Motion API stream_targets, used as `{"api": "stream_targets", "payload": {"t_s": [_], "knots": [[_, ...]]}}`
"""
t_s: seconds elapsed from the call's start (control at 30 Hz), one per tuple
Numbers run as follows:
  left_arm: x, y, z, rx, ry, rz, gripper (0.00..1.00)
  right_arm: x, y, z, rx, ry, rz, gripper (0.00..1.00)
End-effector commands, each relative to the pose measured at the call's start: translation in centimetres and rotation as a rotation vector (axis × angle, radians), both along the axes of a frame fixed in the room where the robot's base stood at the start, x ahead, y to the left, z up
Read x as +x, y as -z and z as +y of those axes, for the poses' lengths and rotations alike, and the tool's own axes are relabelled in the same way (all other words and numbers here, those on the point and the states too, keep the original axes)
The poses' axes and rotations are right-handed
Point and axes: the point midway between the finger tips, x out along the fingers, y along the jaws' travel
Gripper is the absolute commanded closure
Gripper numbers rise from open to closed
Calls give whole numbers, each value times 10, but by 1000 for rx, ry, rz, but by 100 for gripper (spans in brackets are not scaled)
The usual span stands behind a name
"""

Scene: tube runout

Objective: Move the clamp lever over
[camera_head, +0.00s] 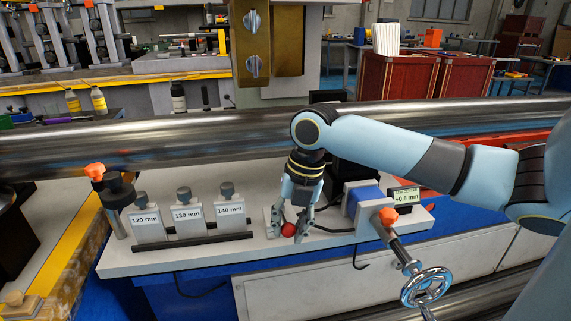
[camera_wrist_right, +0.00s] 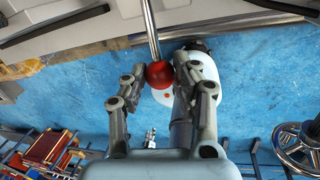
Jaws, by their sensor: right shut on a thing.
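The clamp lever ends in a red ball knob (camera_head: 289,230), low in front of the white bench plate in the head view. In the right wrist view the red knob (camera_wrist_right: 159,75) sits at the end of a thin metal rod (camera_wrist_right: 151,30). My right gripper (camera_head: 291,222) points down, with its fingers on either side of the knob and shut on it. The fingers (camera_wrist_right: 158,88) flank the knob in the wrist view. The lever's pivot is hidden in the head view. My left gripper is not in view.
Gauge blocks labelled 120 mm (camera_head: 145,219), 130 mm and 140 mm stand left of my gripper. A display reading +0.6 mm (camera_head: 405,198) and a handwheel (camera_head: 427,287) are to the right. A long steel tube (camera_head: 200,135) runs behind.

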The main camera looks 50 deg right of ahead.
Motion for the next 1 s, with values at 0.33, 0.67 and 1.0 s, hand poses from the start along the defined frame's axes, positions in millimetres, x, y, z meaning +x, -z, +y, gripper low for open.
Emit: {"api": "stream_targets", "payload": {"t_s": [0.33,0.67,1.0], "knots": [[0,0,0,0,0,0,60,1,-1,-1,-1,-6,-4,100],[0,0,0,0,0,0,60,0,-1,-1,-1,-6,-2,47],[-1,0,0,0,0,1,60,-2,-14,-3,-5,-7,-3,47]]}}
